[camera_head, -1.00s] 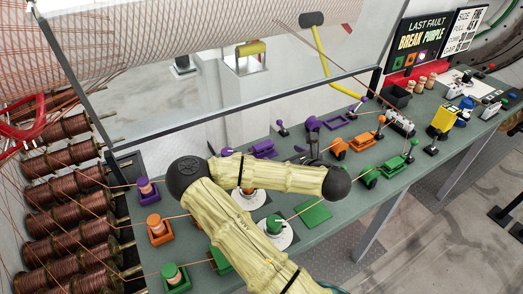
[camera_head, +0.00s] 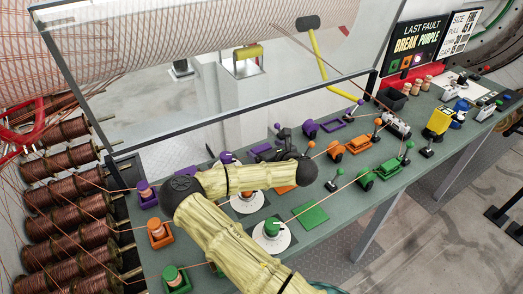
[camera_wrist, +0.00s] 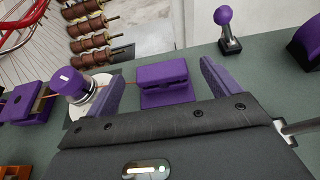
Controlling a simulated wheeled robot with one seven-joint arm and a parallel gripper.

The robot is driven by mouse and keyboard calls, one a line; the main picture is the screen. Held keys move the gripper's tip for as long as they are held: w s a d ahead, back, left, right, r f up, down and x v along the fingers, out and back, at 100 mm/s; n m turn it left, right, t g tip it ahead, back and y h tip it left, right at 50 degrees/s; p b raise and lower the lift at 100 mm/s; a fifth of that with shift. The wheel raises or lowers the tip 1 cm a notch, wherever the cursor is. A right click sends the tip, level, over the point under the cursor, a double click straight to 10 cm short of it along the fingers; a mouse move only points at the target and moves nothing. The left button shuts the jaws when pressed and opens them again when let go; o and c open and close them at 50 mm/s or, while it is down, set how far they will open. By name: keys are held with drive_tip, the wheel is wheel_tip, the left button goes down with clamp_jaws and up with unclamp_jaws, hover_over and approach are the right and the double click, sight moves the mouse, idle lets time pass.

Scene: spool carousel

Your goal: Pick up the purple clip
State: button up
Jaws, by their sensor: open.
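The purple clip (camera_wrist: 163,76) is a slotted purple block on a purple base, standing on the green bench in the wrist view. A thin copper-coloured wire reaches its left side. My gripper (camera_wrist: 162,68) is open, with one purple finger to the left of the clip and one to the right. There seems to be a gap on each side, and nothing is held. In the head view the clip (camera_head: 261,150) is partly hidden beside my arm, and my gripper (camera_head: 285,138) is small and dark, so its fingers are hard to make out there.
A purple-topped drum (camera_wrist: 78,84) on a white disc stands close left of my gripper. A purple-knobbed lever (camera_wrist: 227,28) stands beyond the right finger. Orange and green stations fill the nearer bench. A sign (camera_head: 418,45) reads "LAST FAULT BREAK PURPLE".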

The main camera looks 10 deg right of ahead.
sight(261, 147)
drive_tip(key=shift+w+a+f, duration=0.2)
drive_tip(key=shift+w+f, duration=0.05)
drive_tip(key=shift+w, duration=0.3)
drive_tip(key=shift+p+x, duration=0.75)
drive_tip(key=shift+x, duration=1.8)
drive_tip(key=shift+f, duration=0.15)
drive_tip(key=c, duration=1.1)
